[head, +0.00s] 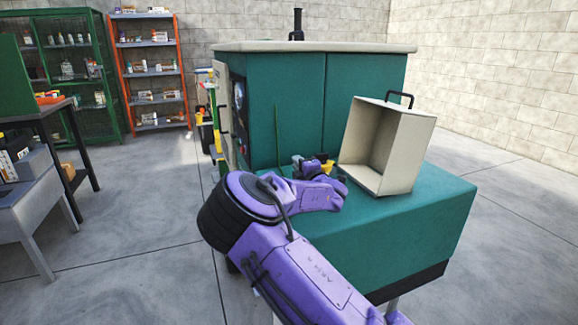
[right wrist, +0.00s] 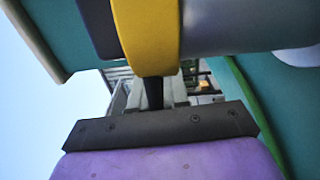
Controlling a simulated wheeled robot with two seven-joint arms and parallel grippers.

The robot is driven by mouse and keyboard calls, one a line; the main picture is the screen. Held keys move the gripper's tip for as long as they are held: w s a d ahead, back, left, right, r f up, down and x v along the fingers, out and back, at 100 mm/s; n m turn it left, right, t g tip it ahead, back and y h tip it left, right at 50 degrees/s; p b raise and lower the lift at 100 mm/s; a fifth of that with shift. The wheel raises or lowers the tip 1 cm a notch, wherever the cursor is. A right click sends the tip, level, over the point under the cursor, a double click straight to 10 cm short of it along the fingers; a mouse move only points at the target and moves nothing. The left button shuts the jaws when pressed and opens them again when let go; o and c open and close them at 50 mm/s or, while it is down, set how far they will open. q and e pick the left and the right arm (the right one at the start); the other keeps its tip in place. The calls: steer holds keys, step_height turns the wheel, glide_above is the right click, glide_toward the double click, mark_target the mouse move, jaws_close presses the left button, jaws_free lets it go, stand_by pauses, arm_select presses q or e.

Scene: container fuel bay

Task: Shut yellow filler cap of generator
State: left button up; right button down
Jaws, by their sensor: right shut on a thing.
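The generator (head: 290,110) is a teal cabinet with a pale top and a lower teal deck in front. The yellow filler cap (head: 327,168) shows as a small patch on the deck, mostly hidden by my gripper. In the right wrist view the cap (right wrist: 146,38) is a large yellow band beside a grey cylinder (right wrist: 240,22). My right gripper (head: 318,164) is at the cap and shut on it; its fingertips are partly hidden in both views. Whether the cap sits fully closed cannot be told. My left gripper is not in view.
A beige open-sided cover (head: 412,155) with a black handle stands tilted on the deck, right of my gripper. A thin green rod (head: 278,135) rises left of it. Shelving (head: 150,70) and tables (head: 45,200) stand to the left. The floor at right is clear.

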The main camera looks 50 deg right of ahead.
steer(key=shift+f, duration=0.3)
steer(key=c, duration=1.2)
jaws_free()
steer(key=shift+s, duration=0.1)
steer(key=v, duration=1)
steer(key=shift+s+a, duration=0.1)
steer(key=shift+s, duration=0.15)
